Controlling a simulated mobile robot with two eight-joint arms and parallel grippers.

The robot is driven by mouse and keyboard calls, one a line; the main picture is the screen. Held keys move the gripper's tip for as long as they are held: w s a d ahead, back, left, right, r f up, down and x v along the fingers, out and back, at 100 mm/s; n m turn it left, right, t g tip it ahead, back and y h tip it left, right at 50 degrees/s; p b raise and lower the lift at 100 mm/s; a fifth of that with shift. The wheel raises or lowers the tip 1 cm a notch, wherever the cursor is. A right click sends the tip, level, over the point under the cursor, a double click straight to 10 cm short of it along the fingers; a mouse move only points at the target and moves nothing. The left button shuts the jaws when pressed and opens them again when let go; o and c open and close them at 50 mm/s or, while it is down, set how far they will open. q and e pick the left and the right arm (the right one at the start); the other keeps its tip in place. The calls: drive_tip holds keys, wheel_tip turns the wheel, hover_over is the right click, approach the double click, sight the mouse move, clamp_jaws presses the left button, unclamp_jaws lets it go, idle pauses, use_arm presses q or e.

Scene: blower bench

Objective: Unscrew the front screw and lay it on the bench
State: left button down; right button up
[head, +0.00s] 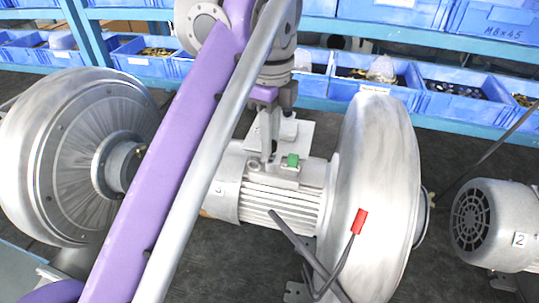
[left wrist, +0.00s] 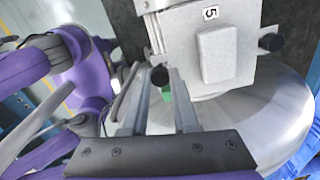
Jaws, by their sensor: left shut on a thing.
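The motor blower (head: 285,205) lies on the bench, with a terminal box on top. In the left wrist view the box's pale plate (left wrist: 180,40) carries a label "5" and a raised block. A black screw (left wrist: 159,76) sits at the plate's edge, between the fingertips of my left gripper (left wrist: 160,72). In the head view my left gripper (head: 267,156) points down at the box. It is shut on this screw, which looks to be the front one. The screw still appears to be at the plate. My right gripper is in neither view.
A green part (head: 292,160) is beside my left fingertips. A red-tipped cable (head: 359,221) hangs before the round housing (head: 380,150). Another blower (head: 85,150) stands left, and a motor (head: 490,222) right. Blue bins (head: 460,97) line the shelves behind. Dark free surface shows between the machines.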

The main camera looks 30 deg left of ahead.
use_arm(q)
drive_tip(key=shift+r, duration=1.65)
